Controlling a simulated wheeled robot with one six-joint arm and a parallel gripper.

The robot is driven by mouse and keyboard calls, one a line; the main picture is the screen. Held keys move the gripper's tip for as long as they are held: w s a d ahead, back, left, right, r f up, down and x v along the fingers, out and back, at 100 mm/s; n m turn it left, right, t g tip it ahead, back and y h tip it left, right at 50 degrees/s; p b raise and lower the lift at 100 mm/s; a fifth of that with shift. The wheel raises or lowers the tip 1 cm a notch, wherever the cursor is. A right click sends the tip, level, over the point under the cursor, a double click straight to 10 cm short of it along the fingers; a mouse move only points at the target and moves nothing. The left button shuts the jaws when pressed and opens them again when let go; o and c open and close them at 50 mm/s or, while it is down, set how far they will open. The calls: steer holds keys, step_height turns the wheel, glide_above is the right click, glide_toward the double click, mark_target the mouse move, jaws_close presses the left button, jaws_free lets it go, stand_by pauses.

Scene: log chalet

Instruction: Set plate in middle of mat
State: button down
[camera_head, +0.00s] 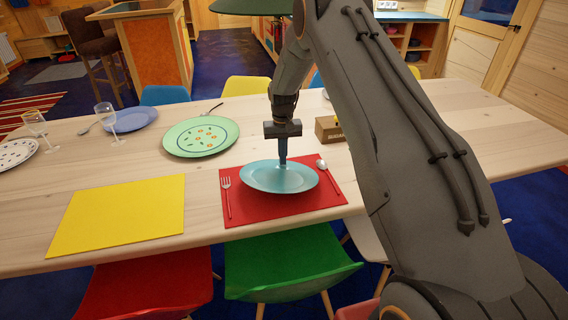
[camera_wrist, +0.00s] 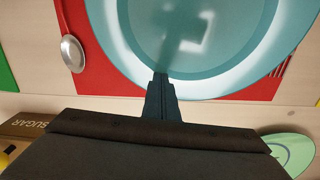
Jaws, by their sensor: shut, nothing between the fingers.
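A teal plate (camera_head: 262,180) lies on the red mat (camera_head: 240,213), between a fork (camera_head: 227,197) on the left and a spoon (camera_head: 328,175) on the right. My gripper (camera_head: 283,161) points down with its fingers shut and empty, at the plate's far side. In the wrist view the teal plate (camera_wrist: 225,60) fills the upper middle, over the red mat (camera_wrist: 98,75). My fingertips (camera_wrist: 161,78) overlap the plate's rim there. I cannot tell whether they touch it.
A green patterned plate (camera_head: 201,137) lies behind and to the left. A wooden sugar box (camera_head: 328,130) stands behind the red mat. A bare yellow mat (camera_head: 120,210) is at left. Wine glasses (camera_head: 105,117) and a blue plate (camera_head: 133,117) are further left. Chairs (camera_head: 290,262) line the near edge.

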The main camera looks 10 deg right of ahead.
steer(key=shift+r, duration=0.6)
steer(key=shift+f, duration=0.15)
steer(key=w+b, duration=0.2)
steer(key=w, duration=0.1)
steer(key=w+b, duration=0.2)
steer(key=w, duration=0.2)
steer(key=w+d+b, duration=0.1)
steer(key=w+b, duration=0.1)
steer(key=w, duration=0.1)
steer(key=shift+w, duration=0.25)
steer(key=shift+w+b, duration=0.35)
steer(key=shift+w, duration=0.3)
steer(key=shift+r, duration=0.25)
steer(key=s+r, duration=0.5)
steer(key=s, duration=0.4)
steer(key=s+r, duration=0.4)
steer(key=s, duration=0.5)
steer(key=s+a+n, duration=0.1)
steer(key=s, duration=3)
steer(key=shift+a, duration=0.2)
